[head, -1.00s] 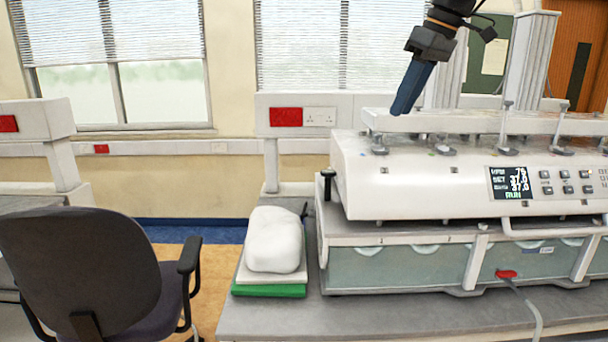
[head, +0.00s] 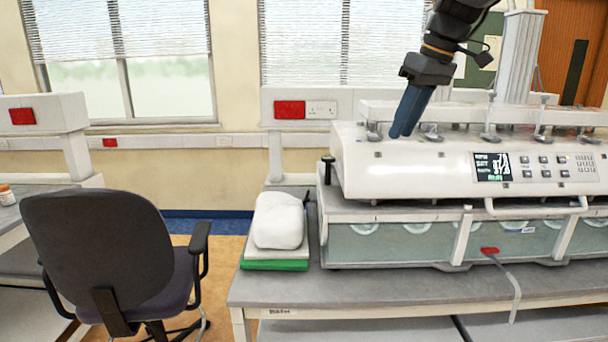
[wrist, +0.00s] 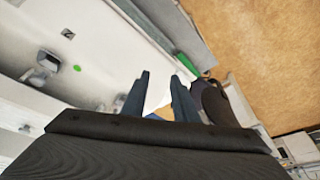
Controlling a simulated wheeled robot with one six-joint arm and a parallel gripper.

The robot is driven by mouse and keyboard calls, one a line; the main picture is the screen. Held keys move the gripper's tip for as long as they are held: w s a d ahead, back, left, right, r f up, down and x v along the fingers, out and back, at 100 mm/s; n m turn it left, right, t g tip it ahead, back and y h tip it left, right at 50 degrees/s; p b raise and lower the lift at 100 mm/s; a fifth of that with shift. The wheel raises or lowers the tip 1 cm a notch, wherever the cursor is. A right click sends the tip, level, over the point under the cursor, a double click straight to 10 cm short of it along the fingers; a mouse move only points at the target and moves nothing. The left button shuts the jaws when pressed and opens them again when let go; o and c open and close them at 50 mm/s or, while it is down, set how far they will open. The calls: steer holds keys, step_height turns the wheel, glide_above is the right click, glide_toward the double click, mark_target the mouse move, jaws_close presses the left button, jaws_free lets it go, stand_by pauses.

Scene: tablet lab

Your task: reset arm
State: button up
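My gripper (head: 399,132) hangs from my arm at the top of the head view, its blue fingers pointing down and slightly left. It overlaps the top left of the white tablet tester (head: 410,170) in the picture; I see no contact. In the wrist view, my gripper's two blue fingers (wrist: 160,76) stand apart with a gap between them. No object is clearly held; something white shows through the gap, seemingly in the background. The tester also fills the left of the wrist view (wrist: 60,90).
A white bundle (head: 278,222) lies on a green-bottomed stack (head: 275,265) left of the tester on the grey bench (head: 340,287). An office chair (head: 100,250) stands at the left. Floor shows between chair and bench.

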steer(key=s+f+m+h+b, duration=0.1)
steer(key=s+f+m, duration=0.1)
steer(key=s+f, duration=0.5)
steer(key=s+a+f+m+g+h+b, duration=0.1)
steer(key=s+f+m, duration=0.2)
steer(key=s+f, duration=0.5)
steer(key=s+a+f+m+b, duration=0.1)
steer(key=s+f, duration=0.6)
steer(key=f, duration=1.4)
steer(key=shift+s+a+f+m+g+h, duration=0.2)
steer(key=shift+m+g+h, duration=0.15)
steer(key=shift+m, duration=0.45)
